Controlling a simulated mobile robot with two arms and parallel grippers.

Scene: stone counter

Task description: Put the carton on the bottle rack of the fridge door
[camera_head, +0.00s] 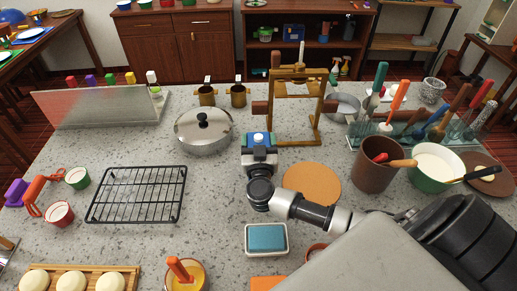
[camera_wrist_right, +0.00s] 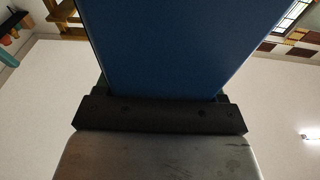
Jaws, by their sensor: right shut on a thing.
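The carton (camera_head: 258,138) is blue and green with a white cap, in the middle of the head view. My right gripper (camera_head: 259,152) is shut on it and hides its lower part. In the right wrist view the carton's plain blue side (camera_wrist_right: 180,45) fills the upper middle, just beyond the dark gripper (camera_wrist_right: 160,115). The fridge and its door rack are not visible in either view. My left gripper is not in view.
Around the carton on the stone counter (camera_head: 215,225) are a lidded pot (camera_head: 203,132), a wooden frame (camera_head: 297,105), a wire rack (camera_head: 138,194), a round orange board (camera_head: 312,184) and a brown pot (camera_head: 376,172). Cabinets (camera_head: 180,42) and shelves (camera_head: 310,45) stand behind.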

